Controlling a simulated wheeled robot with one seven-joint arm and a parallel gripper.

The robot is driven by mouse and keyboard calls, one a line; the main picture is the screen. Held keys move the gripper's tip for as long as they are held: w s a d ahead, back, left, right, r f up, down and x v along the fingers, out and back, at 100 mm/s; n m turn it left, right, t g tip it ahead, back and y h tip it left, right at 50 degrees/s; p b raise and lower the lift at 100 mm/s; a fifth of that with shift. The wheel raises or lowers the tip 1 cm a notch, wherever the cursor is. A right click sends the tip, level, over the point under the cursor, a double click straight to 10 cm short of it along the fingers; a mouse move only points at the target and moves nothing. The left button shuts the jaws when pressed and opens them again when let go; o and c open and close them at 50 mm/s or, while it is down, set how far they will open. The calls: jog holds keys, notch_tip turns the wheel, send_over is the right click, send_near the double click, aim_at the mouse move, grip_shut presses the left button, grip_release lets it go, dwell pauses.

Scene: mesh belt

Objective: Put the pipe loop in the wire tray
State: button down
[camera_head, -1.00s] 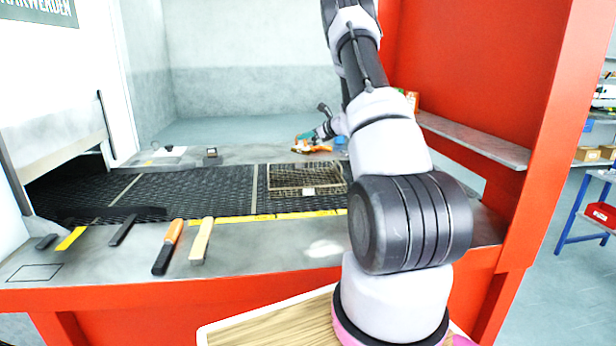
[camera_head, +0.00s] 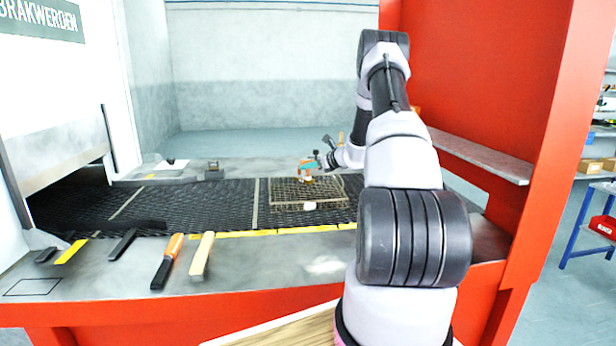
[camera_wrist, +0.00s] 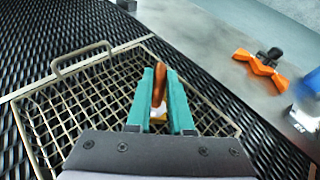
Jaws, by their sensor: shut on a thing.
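The wire tray (camera_head: 283,207) is a rectangular mesh basket on the black belt; the wrist view shows its rim handle and grid floor (camera_wrist: 85,108). My gripper (camera_wrist: 161,78) has two teal fingers shut on a copper-brown piece, the pipe loop (camera_wrist: 158,86), seen nearly end-on between them. Its full shape is hidden by the fingers. In the head view my gripper (camera_head: 306,169) is over the back part of the tray, with my arm coming in from the right. I cannot tell the height of the loop above the mesh.
An orange part with a black knob (camera_wrist: 262,70) and a blue object (camera_wrist: 308,90) lie on the grey ledge beyond the tray. An orange-handled tool (camera_head: 168,262) and a pale-handled one (camera_head: 202,255) lie on the front counter.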

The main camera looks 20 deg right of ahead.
aim_at(309, 174)
jog(key=shift+f, duration=1.6)
jog(key=shift+f, duration=0.1)
jog(key=c, duration=0.8)
grip_release()
jog(key=shift+f, duration=0.1)
